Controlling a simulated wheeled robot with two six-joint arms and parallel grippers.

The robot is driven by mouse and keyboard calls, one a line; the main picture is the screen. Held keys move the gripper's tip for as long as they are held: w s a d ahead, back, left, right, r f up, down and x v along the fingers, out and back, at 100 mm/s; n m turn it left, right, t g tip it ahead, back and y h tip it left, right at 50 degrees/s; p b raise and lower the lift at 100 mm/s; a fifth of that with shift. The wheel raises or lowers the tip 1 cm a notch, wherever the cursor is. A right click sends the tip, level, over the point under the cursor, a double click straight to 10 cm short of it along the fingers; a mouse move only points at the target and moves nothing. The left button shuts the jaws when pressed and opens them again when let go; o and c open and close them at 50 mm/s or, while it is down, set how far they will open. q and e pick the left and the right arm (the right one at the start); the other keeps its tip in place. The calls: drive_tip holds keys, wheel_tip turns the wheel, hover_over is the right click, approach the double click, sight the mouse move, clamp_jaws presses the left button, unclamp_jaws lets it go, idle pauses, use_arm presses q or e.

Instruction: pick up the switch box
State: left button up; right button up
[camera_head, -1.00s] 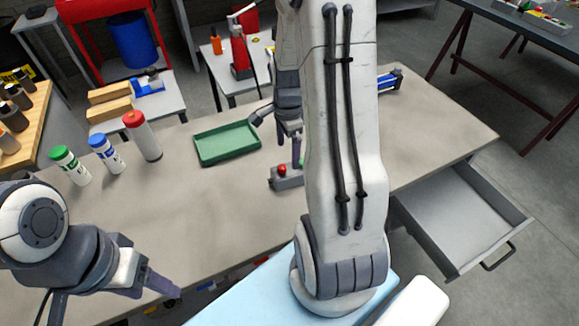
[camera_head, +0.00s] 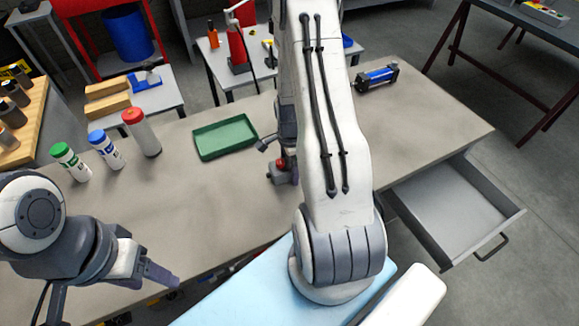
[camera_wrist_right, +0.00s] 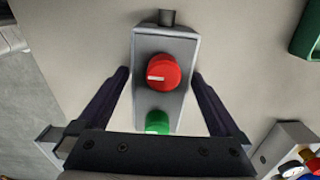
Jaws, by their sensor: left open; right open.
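The switch box (camera_wrist_right: 181,95) is a grey box with a red knob and a green button. In the right wrist view it lies between the two spread fingers of my right gripper (camera_wrist_right: 160,85), with a gap at the left finger. The right finger is close to its side. In the head view the switch box (camera_head: 279,172) shows only in part, behind my right arm and gripper (camera_head: 279,160). My left gripper (camera_head: 160,275) is open and empty over the table's near left part.
A green tray (camera_head: 225,138) lies behind the switch box. Bottles with green, blue and red caps stand at the left, the red one (camera_head: 142,132) nearest the tray. A blue cylinder (camera_head: 377,78) lies at the back right. An open drawer (camera_head: 455,205) juts out at the right.

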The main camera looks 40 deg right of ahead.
clamp_jaws()
drive_tip(key=shift+r, duration=0.15)
